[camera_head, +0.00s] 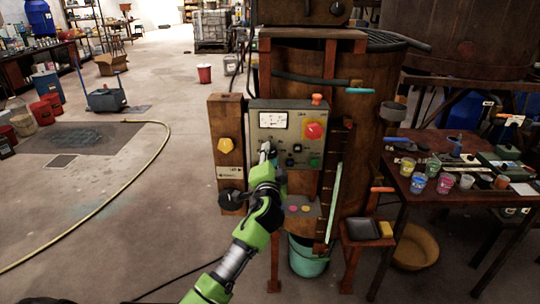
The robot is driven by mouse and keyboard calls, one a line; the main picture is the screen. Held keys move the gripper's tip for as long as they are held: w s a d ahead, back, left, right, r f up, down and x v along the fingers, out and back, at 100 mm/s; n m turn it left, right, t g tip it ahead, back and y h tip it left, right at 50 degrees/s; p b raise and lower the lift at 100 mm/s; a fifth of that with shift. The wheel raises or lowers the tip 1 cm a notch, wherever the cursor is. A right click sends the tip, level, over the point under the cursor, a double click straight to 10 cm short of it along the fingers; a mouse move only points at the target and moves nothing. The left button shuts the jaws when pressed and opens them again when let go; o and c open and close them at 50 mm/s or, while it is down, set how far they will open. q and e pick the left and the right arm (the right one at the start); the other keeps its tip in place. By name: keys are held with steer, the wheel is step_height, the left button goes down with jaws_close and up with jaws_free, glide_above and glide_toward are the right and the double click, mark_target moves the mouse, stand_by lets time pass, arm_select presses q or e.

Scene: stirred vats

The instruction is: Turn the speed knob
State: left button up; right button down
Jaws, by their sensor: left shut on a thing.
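A grey control panel (278,133) hangs on the front of a rusty brown vat (370,140). It has a white dial meter (273,120), a large red button (313,131) and a green button (315,162). My left gripper (266,152) comes up from below on a green and grey arm. Its fingers are shut at the panel's lower left, below the meter, on what looks like the speed knob. The fingers hide most of that knob, so its pointer and setting cannot be read. My right gripper is not in view.
A wooden post (229,170) with an orange knob (225,145) and a black one stands left of the panel. A teal bucket (308,262) stands below the vat. A table (420,196) with several paint cups is at right. A yellow hose (120,190) crosses the open floor at left.

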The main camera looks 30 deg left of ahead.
arm_select(q)
steer(key=o, duration=1.1)
steer(key=shift+d, duration=0.1)
steer(key=shift+s+d+f, duration=0.1)
steer(key=shift+s+d, duration=0.05)
steer(key=shift+s, duration=0.15)
steer(key=v, duration=1.1)
steer(key=shift+d, duration=0.1)
